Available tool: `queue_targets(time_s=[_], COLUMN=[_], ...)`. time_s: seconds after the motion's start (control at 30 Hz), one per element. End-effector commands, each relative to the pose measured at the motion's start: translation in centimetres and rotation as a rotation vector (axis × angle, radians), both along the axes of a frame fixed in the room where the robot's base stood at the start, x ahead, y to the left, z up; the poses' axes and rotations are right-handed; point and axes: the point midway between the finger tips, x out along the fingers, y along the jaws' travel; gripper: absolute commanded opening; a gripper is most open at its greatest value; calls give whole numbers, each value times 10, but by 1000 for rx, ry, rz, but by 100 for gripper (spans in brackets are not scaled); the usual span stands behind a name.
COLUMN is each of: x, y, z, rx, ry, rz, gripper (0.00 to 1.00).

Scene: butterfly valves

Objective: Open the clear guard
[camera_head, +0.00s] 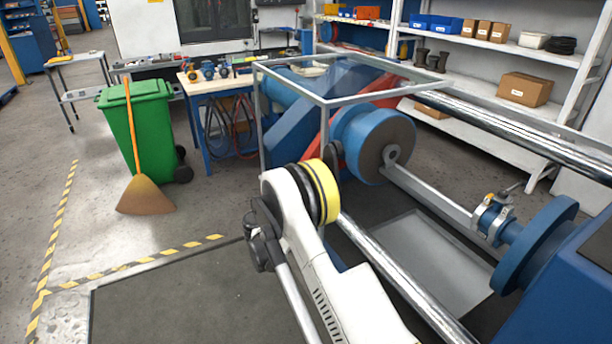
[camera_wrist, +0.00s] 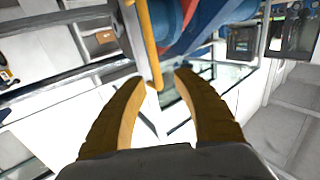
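The clear guard (camera_head: 385,94) is a box of see-through panels in a grey metal frame. It stands over the blue and red parts of the machine in the head view and looks closed. A yellow-orange bar (camera_wrist: 148,45), which looks like a handle, shows in the wrist view, with its lower end near the gap between my fingertips. My gripper (camera_wrist: 162,82) is open, with its two brown fingers apart. I cannot tell whether either finger touches the bar. In the head view my gripper is hidden behind my white wrist with the yellow ring, close to the front of the guard.
A blue flange (camera_head: 540,245) and bright steel rails (camera_head: 400,285) lie to the right. A green bin (camera_head: 140,125) and a broom (camera_head: 143,195) stand at left. A workbench (camera_head: 212,82) and shelves (camera_head: 480,42) are behind. The dark floor mat (camera_head: 180,300) at front left is clear.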

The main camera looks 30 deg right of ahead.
Motion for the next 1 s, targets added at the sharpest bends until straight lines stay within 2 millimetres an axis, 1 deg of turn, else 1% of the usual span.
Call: queue_targets(time_s=[0.03, 0.1, 0.2, 0.3, 0.83, 0.93, 1.0], x=[-6, -13, -21, -26, -28, -29, -32], y=[10, 20, 32, 38, 40, 39, 37], z=[0, 0, 0, 0, 0, 7, 19], rx=[0, 0, 1, 1, 1, 10, 27], ry=[0, 0, -1, 0, 1, 20, 55], rz=[3, 3, 3, 2, 2, 1, 2], gripper=[36, 36, 36, 36, 36, 36, 36])
